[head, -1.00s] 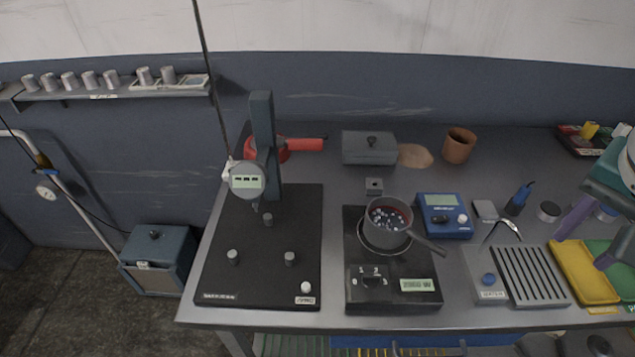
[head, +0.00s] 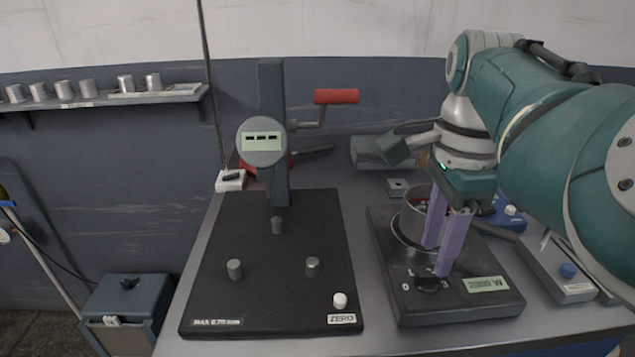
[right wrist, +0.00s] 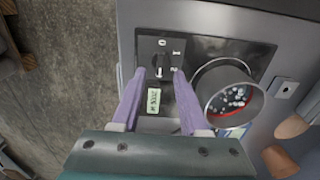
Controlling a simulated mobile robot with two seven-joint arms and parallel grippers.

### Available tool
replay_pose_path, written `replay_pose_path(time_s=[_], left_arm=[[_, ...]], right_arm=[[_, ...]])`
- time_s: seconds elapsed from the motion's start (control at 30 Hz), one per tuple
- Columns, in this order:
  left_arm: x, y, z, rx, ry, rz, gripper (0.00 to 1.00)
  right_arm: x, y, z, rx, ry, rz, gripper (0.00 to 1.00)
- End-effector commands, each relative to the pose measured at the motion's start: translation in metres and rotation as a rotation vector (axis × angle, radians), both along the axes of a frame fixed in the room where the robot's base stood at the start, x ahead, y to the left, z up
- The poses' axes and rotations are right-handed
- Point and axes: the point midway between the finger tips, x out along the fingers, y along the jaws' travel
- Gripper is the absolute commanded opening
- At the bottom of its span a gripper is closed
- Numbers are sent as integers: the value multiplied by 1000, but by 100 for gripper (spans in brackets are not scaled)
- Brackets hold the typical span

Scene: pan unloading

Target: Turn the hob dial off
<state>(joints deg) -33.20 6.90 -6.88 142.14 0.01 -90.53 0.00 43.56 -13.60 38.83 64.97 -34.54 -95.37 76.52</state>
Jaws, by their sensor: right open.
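The hob (head: 385,235) is a black unit with a dark dial (head: 428,285) on its front panel, numbers around it and a lit green display (head: 487,284). The dial also shows in the right wrist view (right wrist: 158,66), with the display (right wrist: 154,101) beside it. My right gripper (head: 437,262) is open, its purple fingers pointing down just above the dial. In the right wrist view its fingertips (right wrist: 160,76) lie on either side of the dial; contact is unclear. A grey pot (right wrist: 217,82) stands on the hob, partly hidden by my arm in the head view. My left gripper is not in view.
A black plate (head: 220,280) with pegs and a gauge on a column (head: 272,100) stands left of the hob. A grey lidded box (head: 370,153) stands behind.

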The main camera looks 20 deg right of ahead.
Motion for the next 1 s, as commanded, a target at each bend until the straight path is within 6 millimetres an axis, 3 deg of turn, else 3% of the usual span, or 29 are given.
replay_pose_path(time_s=[0.03, 0.2, 0.6, 1.0], left_arm=[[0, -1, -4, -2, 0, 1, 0], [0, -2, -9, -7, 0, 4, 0], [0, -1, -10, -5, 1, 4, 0], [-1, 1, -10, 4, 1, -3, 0]], right_arm=[[-1, 0, -12, 0, 3, 1, 44], [0, 0, -35, 0, 1, 0, 44], [0, 0, -42, 0, -2, 0, 43], [0, 0, -42, 0, -1, 0, 0]])
